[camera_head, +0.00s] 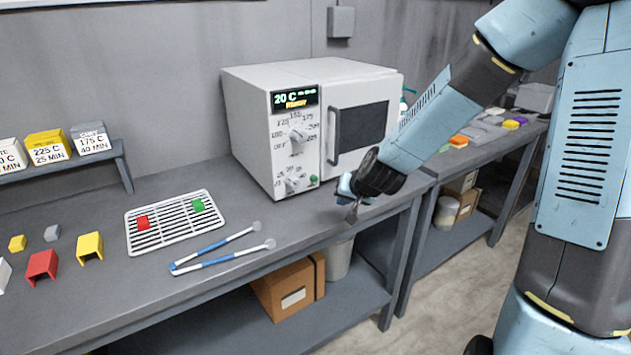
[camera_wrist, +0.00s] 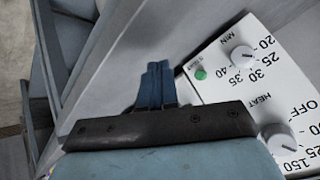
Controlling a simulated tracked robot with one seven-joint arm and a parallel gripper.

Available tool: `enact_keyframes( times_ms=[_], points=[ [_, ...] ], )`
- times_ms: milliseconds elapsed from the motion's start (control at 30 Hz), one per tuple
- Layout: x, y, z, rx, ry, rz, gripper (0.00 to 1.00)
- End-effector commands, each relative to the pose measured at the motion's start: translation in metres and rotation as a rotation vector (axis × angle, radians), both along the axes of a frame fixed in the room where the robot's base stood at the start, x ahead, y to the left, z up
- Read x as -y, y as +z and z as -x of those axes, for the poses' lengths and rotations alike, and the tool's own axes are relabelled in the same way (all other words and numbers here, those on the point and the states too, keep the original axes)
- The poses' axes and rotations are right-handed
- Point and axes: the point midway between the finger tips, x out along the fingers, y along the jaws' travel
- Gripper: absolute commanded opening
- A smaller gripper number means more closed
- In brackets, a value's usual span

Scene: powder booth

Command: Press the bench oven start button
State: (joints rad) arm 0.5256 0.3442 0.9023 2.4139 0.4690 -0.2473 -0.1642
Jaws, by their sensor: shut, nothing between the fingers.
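The bench oven (camera_head: 240,130) is a white box on the grey bench, with a door and dark window on its right. Its control panel has a display reading 20 C, a temperature knob (camera_head: 298,135) and a lower minutes knob (camera_head: 292,183). The small green start button (camera_head: 314,179) is at the panel's lower right; it also shows in the wrist view (camera_wrist: 201,74), beside the minutes knob (camera_wrist: 243,56). My gripper (camera_head: 352,212) is shut and empty, in front of the oven and right of the button, apart from it. In the wrist view the closed fingers (camera_wrist: 158,75) are left of the button.
A wire rack (camera_head: 133,236) with a red and a green piece lies left of the oven. Blue-handled tongs (camera_head: 215,250) lie near the bench's front edge. Coloured brackets lie at the left, below a shelf of labelled blocks (camera_head: 47,147). Bench space before the oven is clear.

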Motion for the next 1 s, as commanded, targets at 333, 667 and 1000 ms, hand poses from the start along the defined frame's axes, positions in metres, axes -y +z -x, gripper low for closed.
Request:
enact_keyframes(
  times_ms=[333,667,1000],
  points=[
    [-0.007,-0.008,-0.011,0.014,-0.045,-0.066,0.0],
    [-0.008,-0.008,-0.011,0.014,-0.043,-0.064,0.0],
    [-0.024,-0.007,-0.034,0.015,-0.042,-0.065,0.0]
  ],
)
